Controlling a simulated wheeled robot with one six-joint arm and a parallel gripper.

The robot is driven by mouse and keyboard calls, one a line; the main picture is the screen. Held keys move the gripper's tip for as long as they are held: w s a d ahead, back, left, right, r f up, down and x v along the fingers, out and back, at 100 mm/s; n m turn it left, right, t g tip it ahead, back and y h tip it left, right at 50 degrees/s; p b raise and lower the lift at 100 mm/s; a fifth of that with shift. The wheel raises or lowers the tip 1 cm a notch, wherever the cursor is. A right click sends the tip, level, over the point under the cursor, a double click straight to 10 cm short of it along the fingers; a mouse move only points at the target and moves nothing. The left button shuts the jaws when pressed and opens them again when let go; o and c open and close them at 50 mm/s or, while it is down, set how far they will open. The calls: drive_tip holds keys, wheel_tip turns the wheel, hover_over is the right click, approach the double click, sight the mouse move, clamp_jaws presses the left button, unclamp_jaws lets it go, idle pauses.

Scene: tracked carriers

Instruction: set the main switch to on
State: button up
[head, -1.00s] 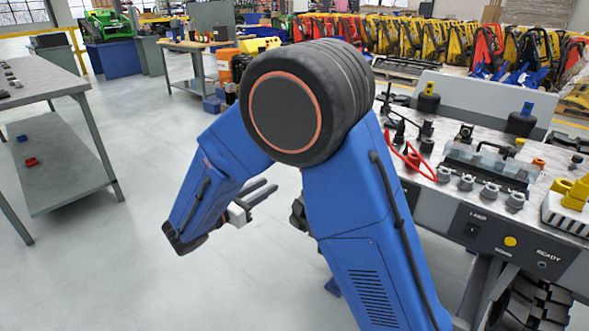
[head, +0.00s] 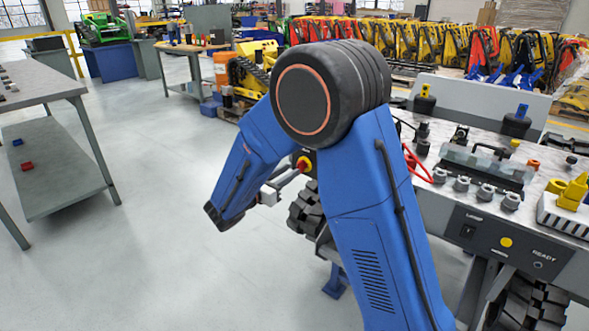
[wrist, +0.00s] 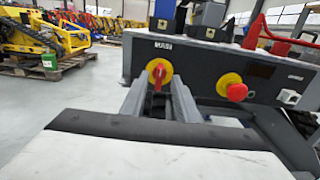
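The main switch (wrist: 158,73) is a red handle on a round yellow plate, on a dark panel under a "MAIN" label in the wrist view. Its handle stands roughly upright. My gripper (wrist: 158,100) is open, its two grey fingers pointing at the switch, one on each side of the handle's line. I cannot tell whether they touch it.
A red mushroom button (wrist: 236,92) on a yellow base sits right of the switch, with a white socket (wrist: 288,97) further right. The carrier's worktop (head: 470,165) holds valves and a red cable. A grey shelf table (head: 60,150) stands left; the floor between is clear.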

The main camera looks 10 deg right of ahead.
sight(300, 167)
drive_tip(key=shift+x, duration=2)
clamp_jaws()
